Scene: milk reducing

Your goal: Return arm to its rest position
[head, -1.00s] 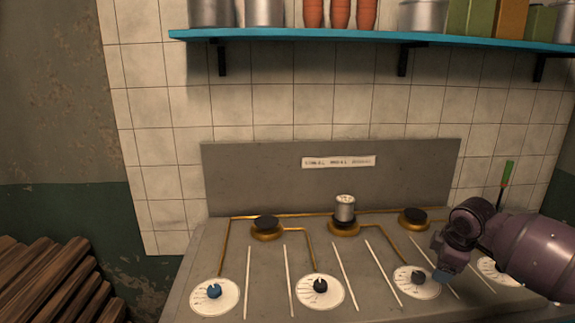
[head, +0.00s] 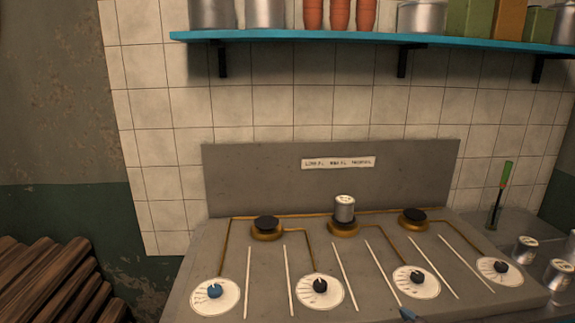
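A grey stove panel (head: 262,180) stands behind a grey cooktop with three burners. A small metal can (head: 345,207) stands upright on the middle burner (head: 343,228). The left burner (head: 266,228) and the right burner (head: 413,219) are bare. Several dials line the front, including a blue-knobbed one (head: 214,291) and black-knobbed ones (head: 320,286). A small blue tip (head: 408,314), seemingly of my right gripper, shows at the bottom edge. The rest of that gripper is out of frame, so its opening is hidden. My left gripper is not in view.
A blue shelf (head: 310,36) with pots and boxes hangs above. Small metal cans (head: 525,249) and a green-handled tool (head: 502,185) stand at the right. Wooden logs (head: 50,285) lie at lower left. The space above the cooktop is clear.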

